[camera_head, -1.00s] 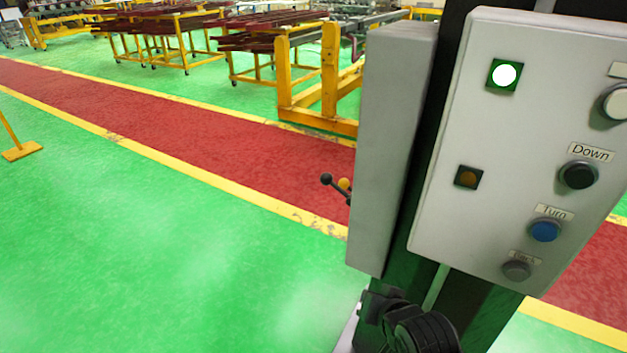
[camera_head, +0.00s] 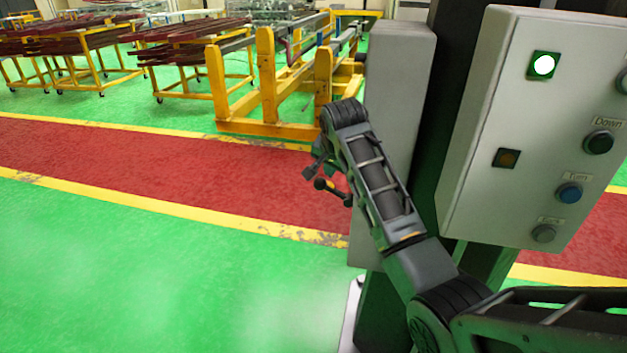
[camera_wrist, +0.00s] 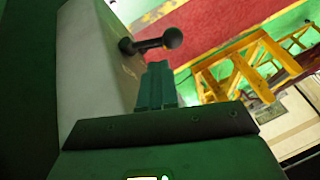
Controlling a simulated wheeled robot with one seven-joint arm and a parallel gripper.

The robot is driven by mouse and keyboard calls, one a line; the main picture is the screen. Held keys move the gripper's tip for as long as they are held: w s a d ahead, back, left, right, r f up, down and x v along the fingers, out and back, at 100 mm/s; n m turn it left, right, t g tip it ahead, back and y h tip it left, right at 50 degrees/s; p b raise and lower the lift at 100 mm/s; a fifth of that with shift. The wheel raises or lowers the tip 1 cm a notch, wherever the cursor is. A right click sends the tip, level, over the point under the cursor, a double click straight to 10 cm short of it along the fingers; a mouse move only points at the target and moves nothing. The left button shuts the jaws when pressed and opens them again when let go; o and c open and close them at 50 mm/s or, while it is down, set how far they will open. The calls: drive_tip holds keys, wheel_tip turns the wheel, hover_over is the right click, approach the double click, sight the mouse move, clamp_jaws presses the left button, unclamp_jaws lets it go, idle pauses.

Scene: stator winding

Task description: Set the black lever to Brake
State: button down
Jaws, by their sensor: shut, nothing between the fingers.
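The black lever (camera_head: 331,189) sticks out to the left from the far side of the grey box (camera_head: 393,110), its ball end toward the red lane. My gripper (camera_head: 313,168) is beside the box, just above the lever's ball in the head view. In the wrist view my gripper (camera_wrist: 156,80) is shut and empty, with a gap between its fingertips and the lever. No Brake marking is readable.
A control panel (camera_head: 500,200) with a lit green lamp and several buttons stands right of the grey box. A yellow frame (camera_head: 268,90) and carts (camera_head: 180,70) stand behind. The green floor (camera_head: 150,270) at left is clear.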

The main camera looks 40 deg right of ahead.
sight(326, 184)
drive_tip(key=shift+w+d+r, duration=0.2)
drive_tip(key=shift+w+r, duration=0.2)
drive_tip(key=shift+r, duration=0.25)
drive_tip(key=p+x, duration=0.1)
drive_tip(key=x, duration=0.9)
drive_tip(key=shift+s, duration=0.15)
drive_tip(key=shift+f+b, duration=0.2)
drive_tip(key=shift+b, duration=0.1)
